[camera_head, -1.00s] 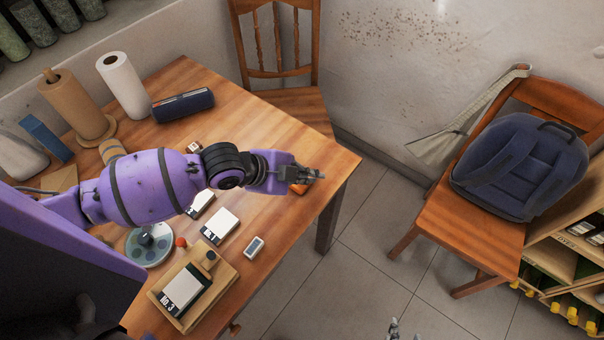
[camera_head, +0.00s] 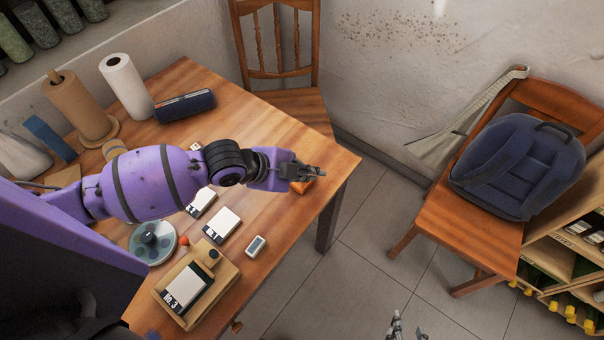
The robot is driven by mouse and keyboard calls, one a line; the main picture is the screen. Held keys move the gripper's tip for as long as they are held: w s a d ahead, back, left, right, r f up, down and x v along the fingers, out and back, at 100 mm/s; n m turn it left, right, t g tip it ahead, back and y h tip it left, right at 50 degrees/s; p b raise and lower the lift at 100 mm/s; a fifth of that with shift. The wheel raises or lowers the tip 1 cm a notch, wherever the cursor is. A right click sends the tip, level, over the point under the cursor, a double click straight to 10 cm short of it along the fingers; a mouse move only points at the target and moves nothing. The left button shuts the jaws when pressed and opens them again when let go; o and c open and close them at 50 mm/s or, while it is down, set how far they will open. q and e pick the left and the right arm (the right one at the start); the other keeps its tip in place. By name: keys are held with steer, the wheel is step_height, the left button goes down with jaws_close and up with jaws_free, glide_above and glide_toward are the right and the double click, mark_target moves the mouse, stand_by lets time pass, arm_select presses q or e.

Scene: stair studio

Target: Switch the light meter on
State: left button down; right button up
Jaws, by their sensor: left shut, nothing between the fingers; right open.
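My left arm reaches over the wooden table from the left. Its gripper (camera_head: 318,173) is shut and empty, near the table's right corner. A small orange object (camera_head: 303,187) shows just below this gripper and is partly hidden by it; I cannot tell whether they touch. A small white device with a grey display (camera_head: 255,245) lies on the table near its front right edge. I cannot tell which of these two is the light meter, and no switch can be made out. My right gripper (camera_head: 408,329) is open and empty at the bottom edge, over the floor.
The table (camera_head: 268,122) also holds a wooden tray (camera_head: 228,272) with a No. 3 card, other cards (camera_head: 222,222), a round dish (camera_head: 140,250), a dark blue cylinder (camera_head: 184,106) and paper rolls (camera_head: 126,85). A chair (camera_head: 455,225) bears a backpack (camera_head: 520,170).

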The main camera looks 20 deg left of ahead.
mark_target(307, 185)
arm_select(q)
steer(key=shift+r, duration=0.1)
arm_select(e)
steer(key=shift+w+r, duration=0.1)
arm_select(q)
step_height(307, 185, up, 6)
steer(key=p, duration=0.3)
arm_select(e)
steer(key=w+r+t, duration=0.1)
steer(key=w+r, duration=0.3)
steer(key=r, duration=0.1)
steer(key=shift+w+r, duration=0.2)
steer(key=shift+r, duration=0.15)
